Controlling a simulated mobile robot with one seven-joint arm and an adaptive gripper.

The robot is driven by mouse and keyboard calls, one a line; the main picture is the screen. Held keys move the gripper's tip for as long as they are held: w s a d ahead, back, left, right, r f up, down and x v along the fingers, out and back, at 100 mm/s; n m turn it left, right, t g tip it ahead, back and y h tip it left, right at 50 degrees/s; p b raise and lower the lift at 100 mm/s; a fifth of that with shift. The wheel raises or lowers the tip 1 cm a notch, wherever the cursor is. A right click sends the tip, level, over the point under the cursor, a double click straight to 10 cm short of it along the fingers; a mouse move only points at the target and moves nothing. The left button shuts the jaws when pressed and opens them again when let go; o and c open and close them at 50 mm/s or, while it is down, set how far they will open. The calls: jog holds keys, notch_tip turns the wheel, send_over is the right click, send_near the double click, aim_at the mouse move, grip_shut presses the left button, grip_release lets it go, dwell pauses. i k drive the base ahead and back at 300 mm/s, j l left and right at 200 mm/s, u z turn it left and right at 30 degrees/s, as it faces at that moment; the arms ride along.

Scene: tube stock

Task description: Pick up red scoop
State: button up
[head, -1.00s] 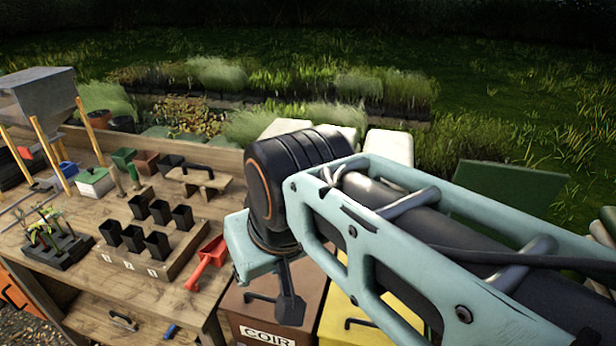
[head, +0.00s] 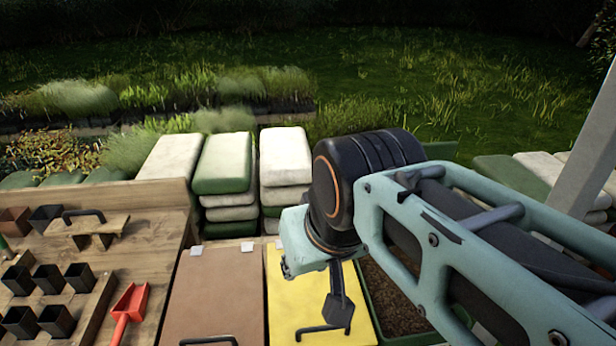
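The red scoop (head: 129,304) lies on the wooden bench top near its right end, beside the black pots. Its handle points toward the bottom of the picture. My gripper (head: 338,308) hangs down above the yellow lid, well to the right of the scoop and apart from it. One dark finger shows clearly; the other is hidden or not distinct, so its opening cannot be judged. I see nothing held in it.
Several black pots (head: 48,279) stand left of the scoop. A wooden tool with a black handle (head: 88,228) lies behind them. A brown lid (head: 212,300) and a yellow lid (head: 290,290) adjoin the bench. Stacked sacks (head: 223,163) stand behind.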

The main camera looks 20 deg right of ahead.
aim_at(131, 307)
jog(key=z, duration=0.85)
jog(key=u, duration=1.25)
jog(key=k+l+u, duration=0.1)
jog(key=u, duration=0.3)
jog(key=k+u, duration=0.2)
jog(key=u, duration=0.2)
jog(key=i, duration=0.3)
jog(key=k, duration=0.4)
jog(key=i+j+z, duration=0.1)
jog(key=i+j, duration=0.15)
jog(key=i+j+z, duration=0.15)
jog(key=j, duration=0.3)
jog(key=i+j+z, duration=0.1)
jog(key=i+j, duration=0.25)
